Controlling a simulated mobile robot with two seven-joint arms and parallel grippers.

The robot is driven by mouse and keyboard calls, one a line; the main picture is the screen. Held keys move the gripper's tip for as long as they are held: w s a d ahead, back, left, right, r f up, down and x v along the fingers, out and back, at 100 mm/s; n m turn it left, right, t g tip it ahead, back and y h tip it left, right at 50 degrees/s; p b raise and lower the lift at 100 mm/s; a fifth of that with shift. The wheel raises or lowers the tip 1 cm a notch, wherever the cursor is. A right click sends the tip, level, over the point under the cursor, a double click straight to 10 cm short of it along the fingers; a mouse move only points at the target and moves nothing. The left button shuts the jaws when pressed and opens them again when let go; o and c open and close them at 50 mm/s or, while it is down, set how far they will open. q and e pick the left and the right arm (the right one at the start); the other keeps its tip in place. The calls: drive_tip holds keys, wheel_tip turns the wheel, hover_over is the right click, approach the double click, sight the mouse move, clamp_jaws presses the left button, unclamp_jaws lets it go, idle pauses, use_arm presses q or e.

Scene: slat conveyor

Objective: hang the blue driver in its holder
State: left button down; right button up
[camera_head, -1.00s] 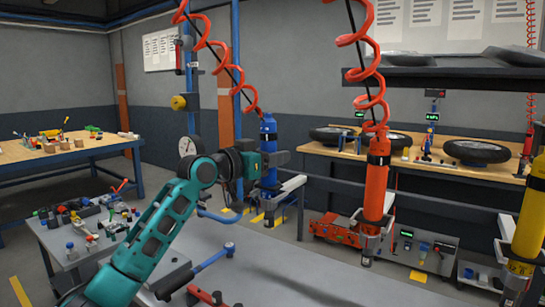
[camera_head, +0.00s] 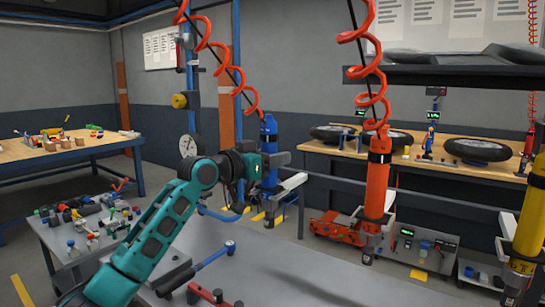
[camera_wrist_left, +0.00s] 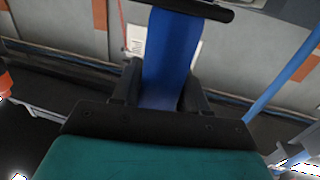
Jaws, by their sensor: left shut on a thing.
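The blue driver (camera_head: 269,138) hangs upright under a red coiled hose in the head view. My left gripper (camera_head: 262,168) is shut on its body from the left. The driver's grey bracket holder (camera_head: 291,184) is just right of the driver's lower body. I cannot tell whether the driver sits inside it or beside it. In the left wrist view the blue driver (camera_wrist_left: 172,50) stands between the dark fingers of my left gripper (camera_wrist_left: 160,92). Its lower end is hidden there. My right gripper is not in view.
An orange driver (camera_head: 376,190) hangs to the right, and a yellow driver (camera_head: 527,235) at the right edge. A grey table (camera_head: 300,285) with a blue-handled tool (camera_head: 205,262) lies below. A blue post (camera_head: 236,80) stands behind the arm.

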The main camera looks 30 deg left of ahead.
use_arm(q)
drive_tip(key=shift+f, duration=0.15)
idle(0.8)
drive_tip(key=c, duration=0.8)
unclamp_jaws()
drive_tip(key=o, duration=0.3)
drive_tip(key=shift+f, duration=0.25)
drive_tip(key=b+v, duration=0.3)
drive_tip(key=v, duration=1)
